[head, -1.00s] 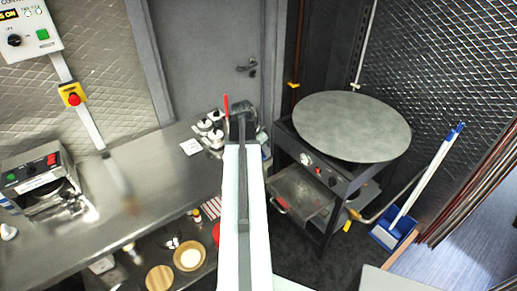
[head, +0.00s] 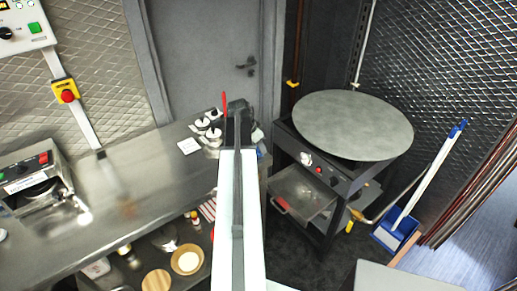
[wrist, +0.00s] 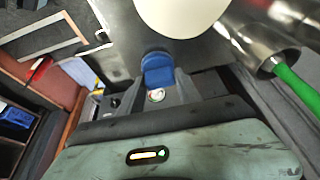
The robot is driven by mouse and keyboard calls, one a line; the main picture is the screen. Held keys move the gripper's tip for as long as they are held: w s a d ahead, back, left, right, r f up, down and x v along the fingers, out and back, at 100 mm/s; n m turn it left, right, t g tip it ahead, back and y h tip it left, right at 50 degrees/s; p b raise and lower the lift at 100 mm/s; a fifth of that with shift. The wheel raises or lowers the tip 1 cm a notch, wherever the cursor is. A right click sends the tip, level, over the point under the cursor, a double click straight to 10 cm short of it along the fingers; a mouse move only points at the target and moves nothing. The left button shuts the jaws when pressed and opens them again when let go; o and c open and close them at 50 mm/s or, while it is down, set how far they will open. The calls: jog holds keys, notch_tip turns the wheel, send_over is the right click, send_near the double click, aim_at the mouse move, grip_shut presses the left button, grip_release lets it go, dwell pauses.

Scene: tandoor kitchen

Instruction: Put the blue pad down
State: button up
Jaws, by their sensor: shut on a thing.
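The blue pad (wrist: 157,70) shows in the wrist view, upright between the fingers of my gripper (wrist: 158,92). My gripper is shut on it. In the head view my gripper (head: 238,108) is at the far end of my outstretched arm, near the right end of the steel counter (head: 125,185). Whether the pad touches any surface cannot be told.
White-topped containers (head: 211,132) and a white card (head: 188,146) stand near my gripper on the counter. A round griddle (head: 353,125) is to the right. In the wrist view a white round thing (wrist: 180,14) and a metal cylinder (wrist: 262,42) are close beyond the pad.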

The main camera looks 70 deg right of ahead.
jog(key=o, duration=1.2)
jog(key=p+v, duration=1.1)
jog(key=v, duration=0.1)
jog(key=shift+r, duration=0.1)
